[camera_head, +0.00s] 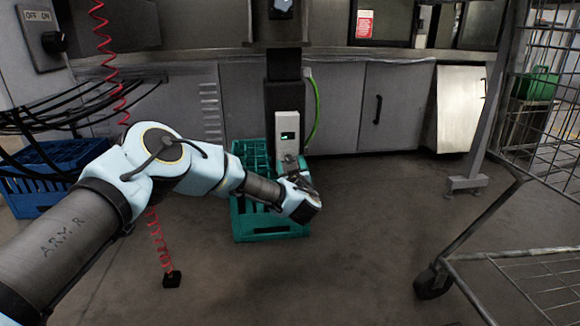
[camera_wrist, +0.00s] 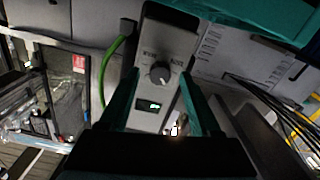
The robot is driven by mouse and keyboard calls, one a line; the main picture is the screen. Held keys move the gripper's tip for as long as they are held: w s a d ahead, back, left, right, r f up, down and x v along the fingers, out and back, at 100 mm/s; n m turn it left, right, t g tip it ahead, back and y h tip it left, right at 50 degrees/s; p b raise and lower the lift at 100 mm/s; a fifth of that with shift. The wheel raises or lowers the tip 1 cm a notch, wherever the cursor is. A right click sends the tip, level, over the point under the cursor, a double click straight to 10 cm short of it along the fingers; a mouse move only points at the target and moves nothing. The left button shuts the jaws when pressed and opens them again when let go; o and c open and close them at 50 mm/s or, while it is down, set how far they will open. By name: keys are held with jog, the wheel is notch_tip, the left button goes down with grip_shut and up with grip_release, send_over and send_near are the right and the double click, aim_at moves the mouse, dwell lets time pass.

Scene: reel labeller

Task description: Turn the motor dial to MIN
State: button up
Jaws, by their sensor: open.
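The labels are too blurred to read surely, and I cannot tell where the knob points. A small green-lit display (camera_wrist: 149,105) sits on the same face. In the head view the box (camera_head: 290,125) is on a dark column, its lower part close to my gripper (camera_head: 306,192). In the wrist view my gripper (camera_wrist: 158,75) is open, its teal fingers on either side of the dial in the picture. I see no contact.
A teal crate (camera_head: 270,226) stands on the floor behind and below my gripper. A blue crate (camera_head: 50,165) and black cables (camera_head: 50,112) are at left. A green cable (camera_head: 314,105) runs beside the box. A wire cage trolley (camera_head: 540,255) stands at right. Open floor lies between.

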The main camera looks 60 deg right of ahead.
grip_shut()
dwell(0.4)
dwell(0.4)
jog(key=n+p, duration=0.1)
jog(key=n, duration=0.3)
jog(key=shift+n, duration=0.3)
jog(key=n, duration=0.4)
jog(key=shift+n, duration=0.3)
grip_release()
jog(key=shift+s+a+p, duration=0.1)
jog(key=shift+p, duration=0.2)
